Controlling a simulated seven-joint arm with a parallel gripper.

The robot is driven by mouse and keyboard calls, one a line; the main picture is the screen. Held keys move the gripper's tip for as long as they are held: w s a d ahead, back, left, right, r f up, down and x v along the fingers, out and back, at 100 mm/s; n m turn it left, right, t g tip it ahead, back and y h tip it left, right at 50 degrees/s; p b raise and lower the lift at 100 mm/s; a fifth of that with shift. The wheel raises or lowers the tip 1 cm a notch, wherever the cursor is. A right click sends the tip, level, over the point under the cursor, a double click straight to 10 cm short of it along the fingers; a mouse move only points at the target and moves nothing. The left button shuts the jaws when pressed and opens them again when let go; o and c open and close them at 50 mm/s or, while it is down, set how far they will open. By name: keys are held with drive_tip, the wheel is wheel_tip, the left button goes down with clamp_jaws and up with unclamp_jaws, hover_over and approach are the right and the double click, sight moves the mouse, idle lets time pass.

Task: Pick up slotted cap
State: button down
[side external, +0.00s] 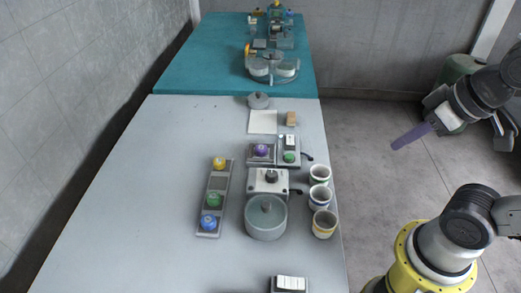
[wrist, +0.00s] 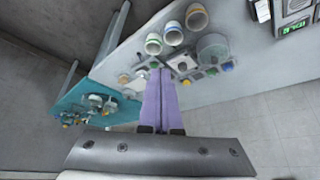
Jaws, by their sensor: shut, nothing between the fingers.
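I cannot tell for sure which object is the slotted cap. A grey rack (side external: 204,224) on the grey table holds a yellow cap (side external: 219,163), a green cap (side external: 214,199) and a blue cap (side external: 209,222) in a row. A purple cap (side external: 262,150) sits on a small grey fixture, with another green piece (side external: 289,157) on the fixture beside it. Slots are too small to make out. My gripper (side external: 394,147), with long purple fingers, is shut and empty. It is high over the floor, right of the table and apart from everything. Its fingers also show in the wrist view (wrist: 160,72).
Three cups (side external: 319,173) line the table's right edge. A round grey lidded pot (side external: 266,220) stands beside them, behind it a white box with a black knob (side external: 268,182). A grey lid (side external: 258,101) lies farther back. A teal table (side external: 200,60) with machinery stands beyond. The table's left side is clear.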

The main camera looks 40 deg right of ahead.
drive_tip(key=shift+c, duration=1.6)
unclamp_jaws()
